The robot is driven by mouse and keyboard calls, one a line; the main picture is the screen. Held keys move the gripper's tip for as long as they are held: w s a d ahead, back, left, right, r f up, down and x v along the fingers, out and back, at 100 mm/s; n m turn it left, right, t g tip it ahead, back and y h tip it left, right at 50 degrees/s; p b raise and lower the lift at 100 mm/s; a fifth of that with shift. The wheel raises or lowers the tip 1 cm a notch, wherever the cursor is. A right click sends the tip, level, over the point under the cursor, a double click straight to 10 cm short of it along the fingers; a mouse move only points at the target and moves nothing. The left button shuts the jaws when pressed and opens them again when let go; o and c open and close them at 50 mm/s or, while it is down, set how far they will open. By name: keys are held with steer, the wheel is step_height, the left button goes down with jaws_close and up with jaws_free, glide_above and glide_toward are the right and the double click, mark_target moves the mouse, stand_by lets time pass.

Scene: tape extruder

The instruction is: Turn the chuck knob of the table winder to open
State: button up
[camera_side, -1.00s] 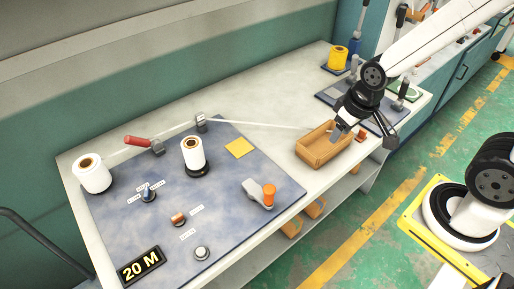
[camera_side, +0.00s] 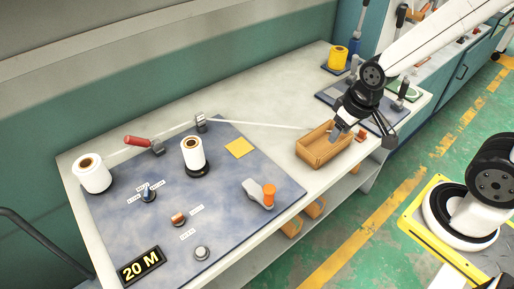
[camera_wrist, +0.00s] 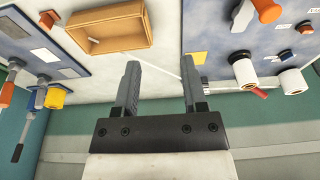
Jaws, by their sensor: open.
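The table winder's blue-grey board (camera_side: 130,225) lies on the bench in the side view. It carries a blue knob (camera_side: 149,193) with small labels, an orange-tipped knob (camera_side: 178,219) with a label, and a round grey button (camera_side: 201,253). The labels are too small to read, so I cannot tell which control is the chuck knob. The orange-tipped knob also shows at the upper right of the wrist view (camera_wrist: 305,27). My gripper (camera_side: 345,130) is above the wooden box, well right of the board. In the wrist view its fingers (camera_wrist: 160,70) are apart with nothing between them.
The open wooden box (camera_side: 316,151) stands right of the board. A thin white strand crosses the back. Another board with a yellow roll (camera_side: 338,58) is farther right.

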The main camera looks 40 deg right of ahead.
steer(key=w+a+m, duration=0.4)
steer(key=w+a, duration=0.1)
steer(key=w, duration=0.1)
steer(key=m+g+y, duration=0.3)
steer(key=m+y, duration=0.1)
steer(key=m, duration=1)
glide_toward(177, 216)
steer(key=f, duration=0.1)
steer(key=shift+s+a+f+y, duration=0.1)
steer(key=shift+s+f+y, duration=0.1)
steer(key=shift+y, duration=0.1)
steer(key=shift+f, duration=0.1)
steer(key=shift+x, duration=3.8)
steer(key=shift+w, duration=0.15)
jaws_close()
